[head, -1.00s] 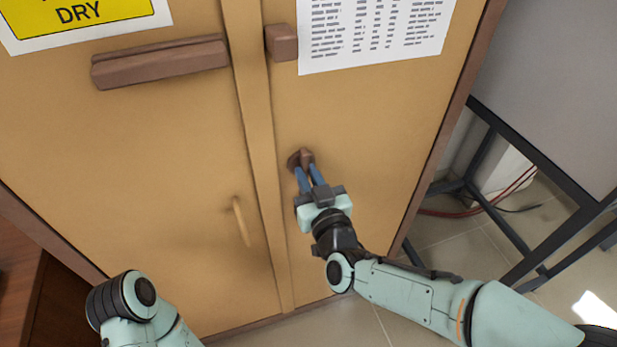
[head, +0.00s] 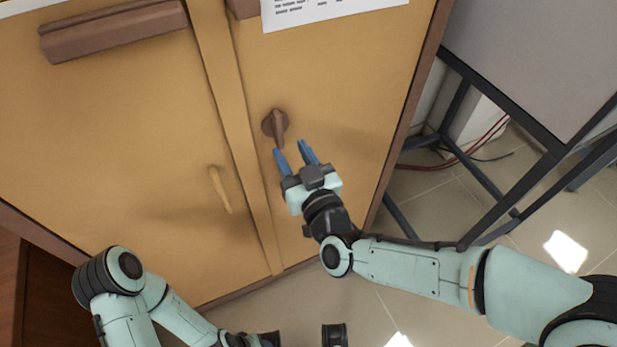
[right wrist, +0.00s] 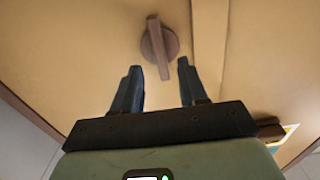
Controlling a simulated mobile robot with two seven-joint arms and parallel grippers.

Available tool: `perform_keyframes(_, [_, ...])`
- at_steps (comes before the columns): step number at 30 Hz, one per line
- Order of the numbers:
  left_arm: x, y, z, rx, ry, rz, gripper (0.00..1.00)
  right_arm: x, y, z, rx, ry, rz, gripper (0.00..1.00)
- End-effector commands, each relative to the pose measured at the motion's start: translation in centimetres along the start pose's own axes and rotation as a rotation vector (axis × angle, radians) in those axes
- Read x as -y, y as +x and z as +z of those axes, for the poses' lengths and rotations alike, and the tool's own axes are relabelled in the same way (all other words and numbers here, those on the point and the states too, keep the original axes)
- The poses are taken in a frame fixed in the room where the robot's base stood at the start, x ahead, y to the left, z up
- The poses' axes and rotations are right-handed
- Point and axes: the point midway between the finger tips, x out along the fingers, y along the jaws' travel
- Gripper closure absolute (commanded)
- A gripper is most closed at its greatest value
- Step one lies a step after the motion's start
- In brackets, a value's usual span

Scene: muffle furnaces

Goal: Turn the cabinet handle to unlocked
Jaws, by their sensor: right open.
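The brown cabinet handle (head: 275,125) is a small turn knob with a bar on a round base, on the right door of the tan cabinet (head: 330,90). In the head view its bar points roughly up and down. The handle also shows in the right wrist view (right wrist: 159,46), ahead of the fingers, with its bar tilted slightly. My right gripper (head: 296,152) is open and empty, just below the handle and apart from it. Its two fingers also show in the right wrist view (right wrist: 157,85). My left arm is at the lower left; its fingers cannot be made out.
A long brown ledge (head: 112,30) and a thin pull handle (head: 220,188) are on the left door. A printed sheet (head: 325,8) hangs on the right door. A dark metal table frame (head: 480,170) stands to the right, with red cables (head: 440,160) on the tiled floor.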

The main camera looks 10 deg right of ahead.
Motion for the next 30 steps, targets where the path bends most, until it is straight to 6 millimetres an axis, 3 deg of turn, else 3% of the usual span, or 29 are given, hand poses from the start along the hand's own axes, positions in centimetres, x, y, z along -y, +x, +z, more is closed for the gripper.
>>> perform_keyframes(7, [-0.1, -0.6, 0.6, 0.015, 0.001, -0.001, 0.45, -0.1, -6.1, -0.2, -0.002, 0.001, 0.001, 0.57])
perform_keyframes(9, [0.3, 0.6, -0.6, -0.015, -0.002, -0.002, 0.45, -0.1, -6.7, 0.1, -0.006, 0.004, 0.003, 0.57])
perform_keyframes(16, [0.7, 1.7, -2.9, -0.076, -0.006, -0.003, 0.45, -0.1, -8.1, 0.1, -0.002, 0.002, 0.002, 0.57])
perform_keyframes(30, [0.7, 1.7, -3.1, -0.083, -0.007, -0.003, 0.45, 0.0, -8.3, -0.1, -0.002, 0.0, 0.001, 0.57])
